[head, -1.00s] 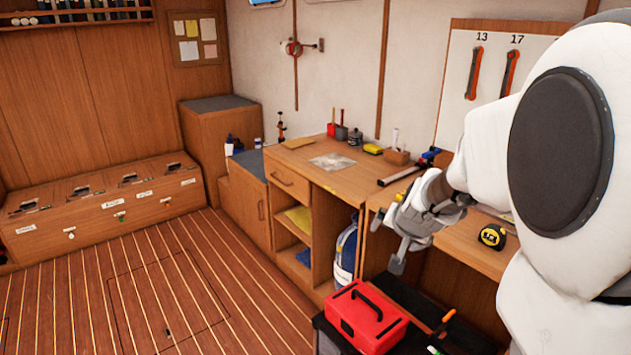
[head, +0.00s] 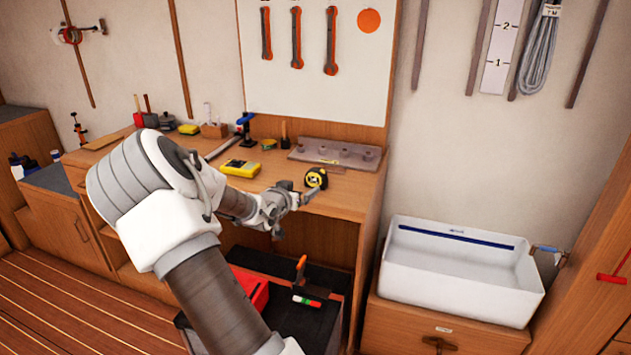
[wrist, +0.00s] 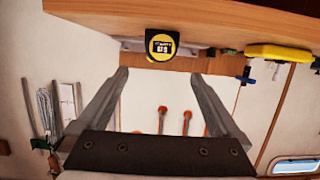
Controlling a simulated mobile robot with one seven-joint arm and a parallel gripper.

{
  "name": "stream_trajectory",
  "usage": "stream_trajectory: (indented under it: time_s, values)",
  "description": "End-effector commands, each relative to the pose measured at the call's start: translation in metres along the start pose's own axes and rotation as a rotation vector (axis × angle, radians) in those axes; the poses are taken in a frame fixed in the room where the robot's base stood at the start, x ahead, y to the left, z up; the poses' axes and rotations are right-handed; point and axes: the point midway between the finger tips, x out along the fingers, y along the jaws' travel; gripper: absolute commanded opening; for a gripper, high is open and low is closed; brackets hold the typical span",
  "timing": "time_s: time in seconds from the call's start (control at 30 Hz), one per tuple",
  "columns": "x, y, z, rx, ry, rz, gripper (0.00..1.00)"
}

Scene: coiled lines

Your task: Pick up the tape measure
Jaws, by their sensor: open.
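The tape measure (head: 316,178) is yellow and black and stands on the wooden workbench (head: 340,205), near its front edge. It also shows in the wrist view (wrist: 161,45), upside down, just beyond the fingertips and roughly centred between them. My gripper (head: 294,197) is at the bench's front edge, just left of the tape measure in the head view. In the wrist view my gripper (wrist: 162,76) is open, with nothing between its two fingers. I cannot tell the exact gap between fingertips and tape measure.
A yellow device (head: 240,168) lies on the bench to the left. A grey block with holes (head: 338,153) is behind the tape measure. A white sink (head: 460,268) stands to the right. A red toolbox (head: 250,287) sits low under my arm.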

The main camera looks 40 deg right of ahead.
Motion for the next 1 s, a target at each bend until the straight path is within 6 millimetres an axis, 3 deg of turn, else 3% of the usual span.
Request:
stream_trajectory:
  time_s: [0.2,0.5,0.83,1.0]
  values:
    - [0.045,0.001,0.002,-0.001,-0.001,0.002,1.0]
    - [0.096,0.001,0.002,0.0,-0.002,0.001,1.0]
    - [0.115,0.0,0.003,0.0,-0.003,0.0,1.0]
    - [0.137,-0.002,0.008,-0.001,-0.003,0.0,1.0]
